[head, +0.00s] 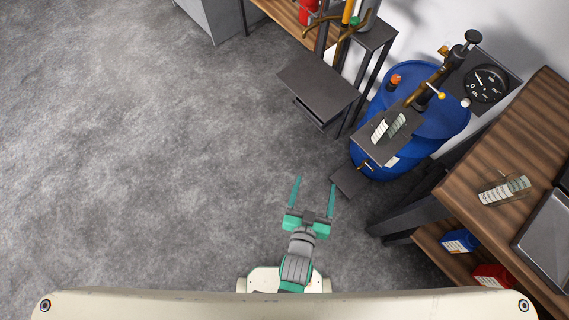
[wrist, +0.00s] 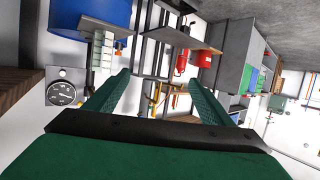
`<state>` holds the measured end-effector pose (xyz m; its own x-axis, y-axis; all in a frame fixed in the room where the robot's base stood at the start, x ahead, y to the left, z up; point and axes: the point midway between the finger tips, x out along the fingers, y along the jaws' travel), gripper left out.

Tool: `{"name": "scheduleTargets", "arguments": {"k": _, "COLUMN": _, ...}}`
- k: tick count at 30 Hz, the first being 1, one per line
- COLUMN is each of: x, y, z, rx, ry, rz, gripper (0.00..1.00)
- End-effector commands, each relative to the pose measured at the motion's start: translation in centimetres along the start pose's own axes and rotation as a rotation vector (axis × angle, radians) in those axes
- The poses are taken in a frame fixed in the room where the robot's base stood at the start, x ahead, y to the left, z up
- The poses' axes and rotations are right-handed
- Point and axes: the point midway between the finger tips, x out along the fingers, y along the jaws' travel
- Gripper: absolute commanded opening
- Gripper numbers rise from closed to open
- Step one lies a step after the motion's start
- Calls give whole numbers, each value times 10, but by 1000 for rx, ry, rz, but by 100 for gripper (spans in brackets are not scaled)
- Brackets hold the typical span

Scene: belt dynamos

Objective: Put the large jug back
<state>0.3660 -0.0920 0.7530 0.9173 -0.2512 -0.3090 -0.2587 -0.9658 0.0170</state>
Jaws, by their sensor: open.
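Two clear jugs with pale graduated scales show in the head view. One jug (head: 388,127) stands on the small dark platform (head: 371,148) at the front of the blue drum (head: 432,118). The other jug (head: 505,190) stands on the wooden bench (head: 500,149) at the right. I cannot tell for certain which is the large one. My gripper (head: 314,183) is open and empty over the bare floor, to the left of and below the drum in the picture. In the wrist view, a pale graduated jug (wrist: 102,50) shows beside the blue drum (wrist: 90,14), beyond the fingers.
A hand pump (head: 430,93) rises from the drum, with a round gauge (head: 487,84) on the wall side. A dark step stand (head: 318,88) is left of the drum. Blue (head: 459,241) and red (head: 492,277) containers sit on the bench's lower shelf. The floor at left is clear.

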Motion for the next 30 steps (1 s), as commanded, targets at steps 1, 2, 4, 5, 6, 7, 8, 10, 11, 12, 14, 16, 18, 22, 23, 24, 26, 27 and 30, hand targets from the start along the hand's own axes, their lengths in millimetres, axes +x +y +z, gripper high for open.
{"name": "scheduleTargets", "arguments": {"k": 1, "x": -22, "y": -10, "z": 0, "rx": -9, "ry": 0, "rz": -31, "gripper": 76}}
{"name": "scheduleTargets", "arguments": {"k": 2, "x": -34, "y": -14, "z": -2, "rx": -14, "ry": 6, "rz": -47, "gripper": 76}}
{"name": "scheduleTargets", "arguments": {"k": 4, "x": -60, "y": -24, "z": -8, "rx": -24, "ry": 17, "rz": -84, "gripper": 76}}
{"name": "scheduleTargets", "arguments": {"k": 5, "x": -72, "y": -28, "z": -11, "rx": -27, "ry": 23, "rz": -100, "gripper": 76}}
{"name": "scheduleTargets", "arguments": {"k": 6, "x": -87, "y": -33, "z": -15, "rx": -32, "ry": 29, "rz": -122, "gripper": 76}}
{"name": "scheduleTargets", "arguments": {"k": 7, "x": -98, "y": -36, "z": -19, "rx": -35, "ry": 34, "rz": -137, "gripper": 76}}
{"name": "scheduleTargets", "arguments": {"k": 8, "x": -108, "y": -39, "z": -23, "rx": -38, "ry": 39, "rz": -152, "gripper": 76}}
{"name": "scheduleTargets", "arguments": {"k": 10, "x": -131, "y": -45, "z": -32, "rx": -45, "ry": 49, "rz": -184, "gripper": 76}}
{"name": "scheduleTargets", "arguments": {"k": 11, "x": -140, "y": -46, "z": -37, "rx": -47, "ry": 55, "rz": -196, "gripper": 76}}
{"name": "scheduleTargets", "arguments": {"k": 12, "x": -150, "y": -48, "z": -42, "rx": -50, "ry": 59, "rz": -209, "gripper": 76}}
{"name": "scheduleTargets", "arguments": {"k": 14, "x": -162, "y": -50, "z": -49, "rx": -53, "ry": 66, "rz": -226, "gripper": 76}}
{"name": "scheduleTargets", "arguments": {"k": 16, "x": -173, "y": -51, "z": -55, "rx": -55, "ry": 73, "rz": -241, "gripper": 76}}
{"name": "scheduleTargets", "arguments": {"k": 18, "x": -179, "y": -52, "z": -60, "rx": -56, "ry": 79, "rz": -249, "gripper": 76}}
{"name": "scheduleTargets", "arguments": {"k": 22, "x": -183, "y": -52, "z": -64, "rx": -57, "ry": 82, "rz": -254, "gripper": 76}}
{"name": "scheduleTargets", "arguments": {"k": 23, "x": -183, "y": -52, "z": -64, "rx": -57, "ry": 83, "rz": -255, "gripper": 76}}
{"name": "scheduleTargets", "arguments": {"k": 24, "x": -183, "y": -52, "z": -64, "rx": -57, "ry": 83, "rz": -254, "gripper": 76}}
{"name": "scheduleTargets", "arguments": {"k": 26, "x": -183, "y": -52, "z": -64, "rx": -57, "ry": 83, "rz": -254, "gripper": 76}}
{"name": "scheduleTargets", "arguments": {"k": 27, "x": -183, "y": -52, "z": -64, "rx": -57, "ry": 83, "rz": -254, "gripper": 76}}
{"name": "scheduleTargets", "arguments": {"k": 30, "x": -183, "y": -52, "z": -63, "rx": -57, "ry": 83, "rz": -254, "gripper": 76}}
